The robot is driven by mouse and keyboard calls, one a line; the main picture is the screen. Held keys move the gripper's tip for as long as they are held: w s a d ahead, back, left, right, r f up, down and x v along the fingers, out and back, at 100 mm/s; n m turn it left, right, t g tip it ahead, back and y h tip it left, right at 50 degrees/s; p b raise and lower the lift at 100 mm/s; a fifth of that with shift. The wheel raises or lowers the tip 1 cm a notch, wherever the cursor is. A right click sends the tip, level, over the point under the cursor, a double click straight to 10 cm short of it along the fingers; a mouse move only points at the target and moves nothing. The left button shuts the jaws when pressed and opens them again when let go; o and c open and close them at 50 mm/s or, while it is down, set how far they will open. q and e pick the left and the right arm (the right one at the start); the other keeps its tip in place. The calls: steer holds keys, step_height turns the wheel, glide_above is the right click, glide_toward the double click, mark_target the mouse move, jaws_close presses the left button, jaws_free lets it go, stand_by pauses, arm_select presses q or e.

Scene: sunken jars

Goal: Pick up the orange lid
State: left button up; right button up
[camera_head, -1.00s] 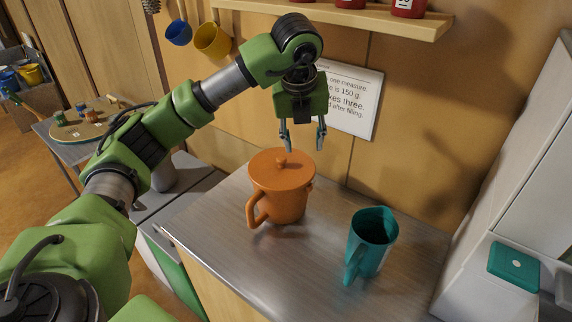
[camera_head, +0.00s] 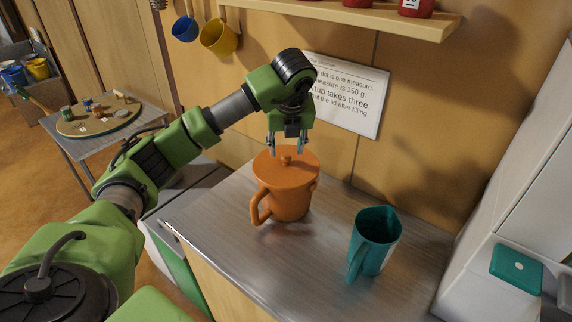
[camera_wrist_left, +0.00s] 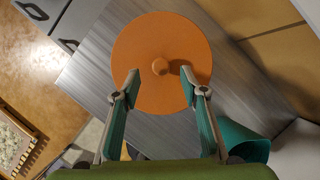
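The orange lid (camera_head: 284,160) sits on top of the orange pot (camera_head: 287,202), which stands on the metal counter and has a handle at its front left. My right gripper is not in view.
A teal jug (camera_head: 373,242) stands on the counter (camera_head: 310,258) right of the pot. A white unit with a teal lid (camera_head: 516,267) is at the right. A sign (camera_head: 345,95) hangs behind, below a shelf (camera_head: 370,18) with red jars.

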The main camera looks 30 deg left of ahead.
mark_target(286, 156)
arm_select(q)
steer(key=p+x, duration=0.1)
steer(key=x, duration=0.2)
steer(key=shift+w+f+p, duration=0.1)
steer(key=shift+f+p, duration=0.2)
steer(key=shift+w+a+f, duration=0.1)
steer(key=shift+a+f, duration=0.05)
steer(key=shift+f, duration=0.15)
jaws_close()
steer(key=shift+r, duration=0.1)
